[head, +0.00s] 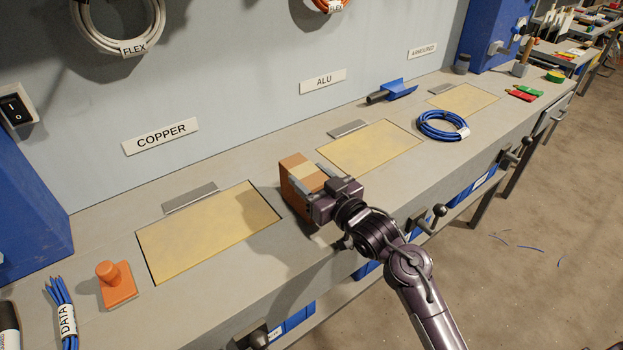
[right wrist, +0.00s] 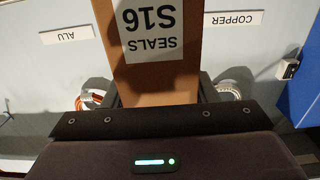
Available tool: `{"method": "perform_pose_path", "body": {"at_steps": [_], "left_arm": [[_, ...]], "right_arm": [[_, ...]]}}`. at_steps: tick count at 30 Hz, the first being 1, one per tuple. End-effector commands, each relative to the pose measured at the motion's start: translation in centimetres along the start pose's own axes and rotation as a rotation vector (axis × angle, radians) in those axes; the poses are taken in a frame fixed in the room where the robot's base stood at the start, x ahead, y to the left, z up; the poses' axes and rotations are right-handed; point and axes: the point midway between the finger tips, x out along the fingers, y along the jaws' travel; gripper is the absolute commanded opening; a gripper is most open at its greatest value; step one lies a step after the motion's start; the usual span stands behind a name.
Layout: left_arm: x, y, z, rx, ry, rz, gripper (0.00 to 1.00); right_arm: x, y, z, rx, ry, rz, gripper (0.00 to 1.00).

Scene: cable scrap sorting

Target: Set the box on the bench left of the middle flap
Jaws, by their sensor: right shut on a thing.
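The brown cardboard box (head: 295,195) is at the bench (head: 250,262), between the left flap and the middle flap (head: 372,146), just left of the middle flap. My left gripper is not in view.
The left flap (head: 208,232) lies under the COPPER sign. An orange stamp-like tool (head: 116,285) and blue cables (head: 62,305) lie at the left.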

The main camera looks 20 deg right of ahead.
Motion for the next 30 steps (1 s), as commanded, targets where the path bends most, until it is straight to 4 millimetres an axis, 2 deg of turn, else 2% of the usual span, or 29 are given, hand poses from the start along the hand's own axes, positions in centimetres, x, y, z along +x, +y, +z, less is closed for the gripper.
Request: {"method": "perform_pose_path", "body": {"at_steps": [10, 11, 16, 26, 30], "left_arm": [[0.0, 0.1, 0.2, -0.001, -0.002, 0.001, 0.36], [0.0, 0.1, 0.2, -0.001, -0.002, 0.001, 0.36], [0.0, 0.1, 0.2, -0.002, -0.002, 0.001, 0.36], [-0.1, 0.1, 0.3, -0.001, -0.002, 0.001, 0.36], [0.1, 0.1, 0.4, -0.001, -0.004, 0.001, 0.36]], "right_arm": [[0.0, 0.0, 0.2, -0.001, 0.003, 0.0, 0.21], [0.0, 0.0, 0.4, 0.0, 0.0, 0.0, 0.54], [0.0, 0.0, 0.3, 0.0, 0.0, 0.0, 0.74], [-0.1, 0.0, 0.0, -0.001, 0.001, 0.0, 0.74], [-1.9, 0.1, 0.3, -0.002, -0.002, 0.002, 0.74]]}}
